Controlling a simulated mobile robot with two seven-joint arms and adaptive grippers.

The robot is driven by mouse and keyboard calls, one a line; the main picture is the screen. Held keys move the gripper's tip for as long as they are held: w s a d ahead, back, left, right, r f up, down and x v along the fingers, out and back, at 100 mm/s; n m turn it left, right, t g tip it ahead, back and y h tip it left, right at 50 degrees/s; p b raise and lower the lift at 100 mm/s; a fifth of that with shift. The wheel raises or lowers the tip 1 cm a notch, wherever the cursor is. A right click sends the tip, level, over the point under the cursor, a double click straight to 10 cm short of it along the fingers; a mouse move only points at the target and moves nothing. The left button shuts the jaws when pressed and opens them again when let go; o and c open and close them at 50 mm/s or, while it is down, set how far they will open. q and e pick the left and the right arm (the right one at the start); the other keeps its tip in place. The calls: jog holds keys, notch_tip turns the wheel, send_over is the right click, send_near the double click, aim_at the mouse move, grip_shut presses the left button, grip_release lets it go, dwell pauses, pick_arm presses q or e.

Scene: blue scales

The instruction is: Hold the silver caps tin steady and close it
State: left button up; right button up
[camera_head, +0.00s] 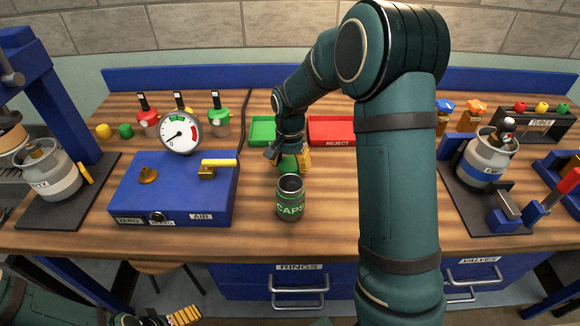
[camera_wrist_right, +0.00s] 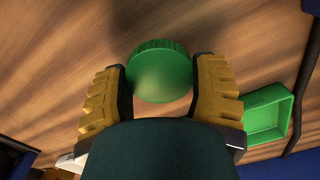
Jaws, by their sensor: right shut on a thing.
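The caps tin (camera_head: 290,206) stands upright on the wooden bench. It looks dark green with a silvery rim and "CAPS" on its side, and its top is open. My right gripper (camera_head: 288,160) is just behind and above the tin, shut on a green round lid (camera_head: 288,165). The lid also shows between the ridged yellow fingers in the right wrist view (camera_wrist_right: 161,72); the tin is not clearly seen there. My left gripper (camera_head: 172,318) is low at the bottom left edge, in front of the bench and away from the tin. Its opening cannot be made out.
A blue box with a gauge (camera_head: 180,134) stands left of the tin. A green tray (camera_head: 262,129) and a red REJECT tray (camera_head: 332,131) lie behind; the green one shows in the wrist view (camera_wrist_right: 268,113). My right arm covers the bench right of the tin. Bench around the tin is clear.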

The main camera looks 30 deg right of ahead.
aim_at(290, 164)
notch_tip(290, 164, up, 8)
jog(key=shift+f+p, duration=0.1)
jog(key=shift+p, duration=0.75)
